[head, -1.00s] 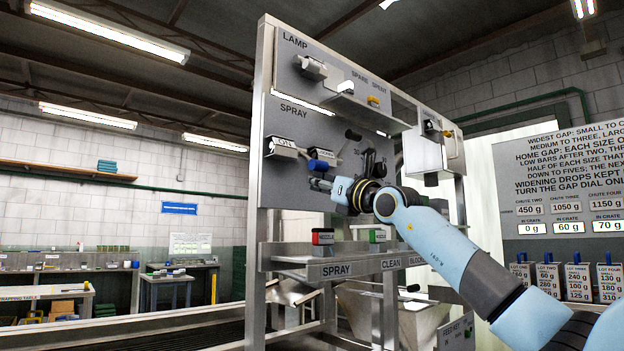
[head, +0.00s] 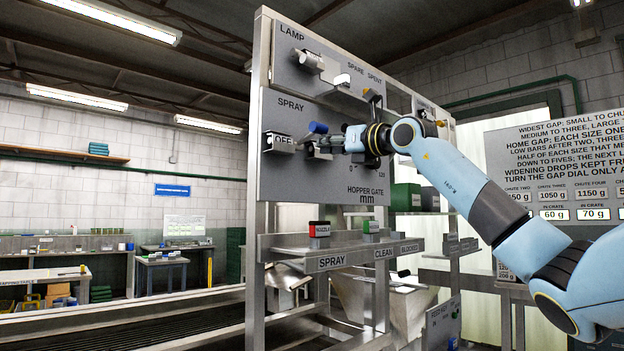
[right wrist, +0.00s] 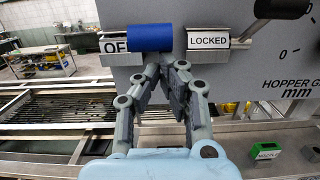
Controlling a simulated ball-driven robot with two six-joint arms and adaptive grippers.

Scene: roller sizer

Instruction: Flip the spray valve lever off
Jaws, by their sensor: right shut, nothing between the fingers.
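The spray valve lever has a blue grip (head: 318,128), raised up and right of its housing on the grey SPRAY panel (head: 330,110). The indicator plate (head: 281,142) beside it reads OFF. In the right wrist view the blue grip (right wrist: 151,37) covers part of the OFF plate (right wrist: 114,46). My right gripper (head: 318,145) is just below the blue grip, shut and empty. In the right wrist view its fingertips (right wrist: 167,62) come together right under the grip; I cannot tell whether they touch it. My left gripper is not in view.
A LOCKED plate (right wrist: 208,42) and a dark-knobbed lever (right wrist: 282,8) lie right of the blue grip, by the hopper gate dial. The LAMP switch (head: 308,60) is above.

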